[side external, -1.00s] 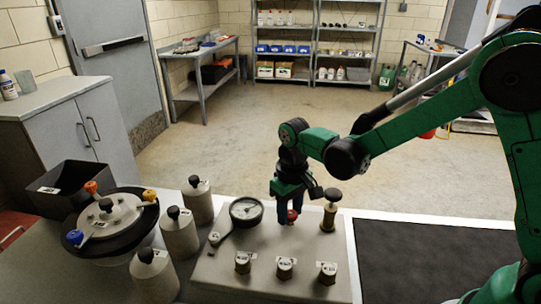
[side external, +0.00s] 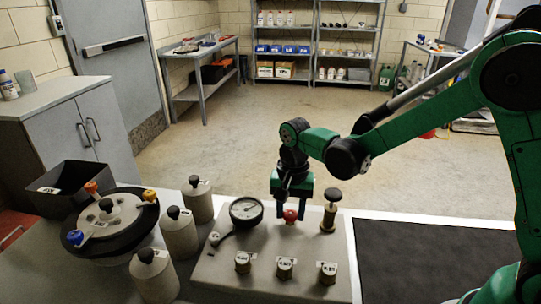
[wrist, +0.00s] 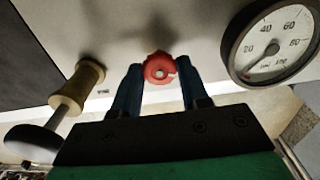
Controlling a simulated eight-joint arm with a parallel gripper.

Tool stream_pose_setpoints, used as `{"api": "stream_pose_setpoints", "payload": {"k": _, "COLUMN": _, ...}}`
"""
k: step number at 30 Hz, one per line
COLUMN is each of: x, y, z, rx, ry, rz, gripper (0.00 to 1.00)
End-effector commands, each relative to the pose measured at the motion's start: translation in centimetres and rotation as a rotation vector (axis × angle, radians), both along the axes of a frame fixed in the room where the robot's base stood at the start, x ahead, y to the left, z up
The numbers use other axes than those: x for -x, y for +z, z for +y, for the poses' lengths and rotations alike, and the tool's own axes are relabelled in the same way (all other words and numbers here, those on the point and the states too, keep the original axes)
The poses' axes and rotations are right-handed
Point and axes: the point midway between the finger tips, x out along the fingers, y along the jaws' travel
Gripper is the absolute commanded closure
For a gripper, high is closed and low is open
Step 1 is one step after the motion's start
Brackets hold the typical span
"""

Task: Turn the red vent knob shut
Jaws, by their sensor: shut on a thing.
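The red vent knob (side external: 290,216) stands on the grey panel (side external: 225,268), between the gauge and a brass post with a black top. My gripper (side external: 290,212) points down over it, with one finger on each side. In the wrist view the red knob (wrist: 160,68) sits between the tips of my two blue fingers (wrist: 158,72). The fingers are shut on it, and its round front with a pale centre and a notch at the right shows.
The round gauge (side external: 246,211) is close left of my gripper, and the brass post (side external: 329,212) is close right. Several small labelled brass knobs (side external: 285,267) line the panel's front. Grey bottles (side external: 179,235) and a round pot (side external: 107,218) stand at left. A dark mat (side external: 430,260) lies at right.

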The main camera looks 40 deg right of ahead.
Motion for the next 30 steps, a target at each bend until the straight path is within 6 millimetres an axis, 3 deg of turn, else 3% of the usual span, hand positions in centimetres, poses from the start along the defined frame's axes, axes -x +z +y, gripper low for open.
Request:
{"api": "stream_pose_setpoints", "payload": {"k": 9, "x": 0.01, "y": 0.04, "z": -0.01, "rx": 0.0, "ry": -0.12, "rz": 0.0, "gripper": 1.0}}
{"api": "stream_pose_setpoints", "payload": {"k": 25, "x": 0.02, "y": 0.03, "z": -0.02, "rx": 0.0, "ry": -0.143, "rz": 0.0, "gripper": 1.0}}
{"api": "stream_pose_setpoints", "payload": {"k": 26, "x": 0.02, "y": 0.03, "z": -0.02, "rx": 0.0, "ry": -0.143, "rz": 0.0, "gripper": 0.58}}
{"api": "stream_pose_setpoints", "payload": {"k": 29, "x": 0.02, "y": 0.02, "z": -0.02, "rx": 0.0, "ry": -0.143, "rz": 0.0, "gripper": 0.3}}
{"api": "stream_pose_setpoints", "payload": {"k": 30, "x": 0.02, "y": 0.02, "z": -0.02, "rx": 0.0, "ry": -0.143, "rz": 0.0, "gripper": 0.3}}
